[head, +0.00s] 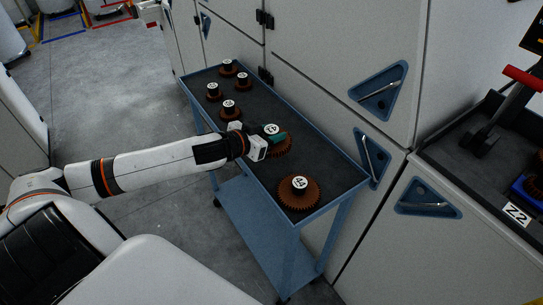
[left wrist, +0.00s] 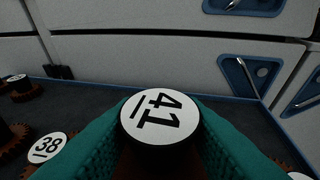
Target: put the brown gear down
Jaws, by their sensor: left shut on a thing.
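My left gripper (head: 268,139), with teal finger pads, is shut on the dark hub of a brown gear (head: 281,150) over the middle of the cart top. The hub's white label (left wrist: 160,117) reads 41 in the left wrist view, between the two pads. The gear's teeth show beyond the fingers in the head view; its underside is hidden, so I cannot tell whether it touches the cart top. The blue cart (head: 322,212) has a dark top. My right gripper is not in view.
Another brown gear (head: 298,197) stands at the cart's near end. Several smaller brown gears stand at the far end, one labelled 38 (left wrist: 47,147). Grey cabinets (head: 317,72) with blue triangular handle recesses line the cart's right side. Bare top shows between gear groups.

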